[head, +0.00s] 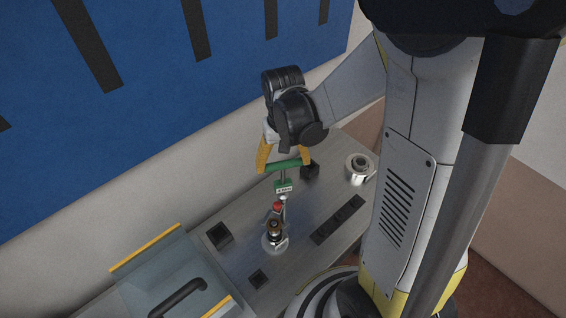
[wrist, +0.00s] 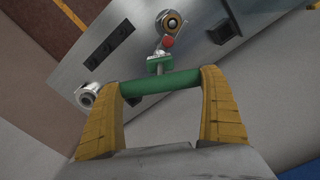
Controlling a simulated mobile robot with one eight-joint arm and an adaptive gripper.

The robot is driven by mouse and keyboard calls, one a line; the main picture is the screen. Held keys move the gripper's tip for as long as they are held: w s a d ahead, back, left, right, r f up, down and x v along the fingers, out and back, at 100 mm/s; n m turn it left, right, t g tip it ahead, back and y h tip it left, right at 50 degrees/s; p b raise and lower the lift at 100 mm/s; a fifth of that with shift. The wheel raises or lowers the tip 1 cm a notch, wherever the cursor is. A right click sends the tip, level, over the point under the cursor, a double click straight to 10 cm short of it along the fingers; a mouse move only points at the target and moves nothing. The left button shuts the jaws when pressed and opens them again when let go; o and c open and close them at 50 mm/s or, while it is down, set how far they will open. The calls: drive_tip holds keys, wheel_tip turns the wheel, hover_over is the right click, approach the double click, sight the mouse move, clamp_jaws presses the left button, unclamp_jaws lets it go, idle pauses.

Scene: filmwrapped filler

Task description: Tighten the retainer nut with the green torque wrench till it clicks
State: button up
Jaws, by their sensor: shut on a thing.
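My gripper (head: 284,160) is shut on the green torque wrench (head: 285,165), its yellow fingers at the two ends of the green T-shaped handle. The wrench also shows between the fingers in the wrist view (wrist: 160,83). A small green label block sits on its shaft below the handle. Past the shaft are a red knob (head: 278,206) and a metal fixture with a brass-coloured round top (head: 274,228), which may be the retainer nut. The fixture's top also shows in the wrist view (wrist: 172,21). I cannot tell whether the wrench's tip touches it.
A grey bench (head: 225,270) carries the fixture. A silver roll-like cylinder (head: 358,168) stands at its right. A black slotted strip (head: 338,220) and black square sockets (head: 219,236) are on the bench. A clear cover with yellow edges (head: 165,275) is at the lower left.

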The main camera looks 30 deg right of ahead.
drive_tip(key=shift+m+b, duration=0.45)
drive_tip(key=shift+m, duration=0.95)
drive_tip(key=shift+m+b, duration=0.45)
drive_tip(key=shift+m, duration=1.15)
drive_tip(key=shift+n, duration=0.3)
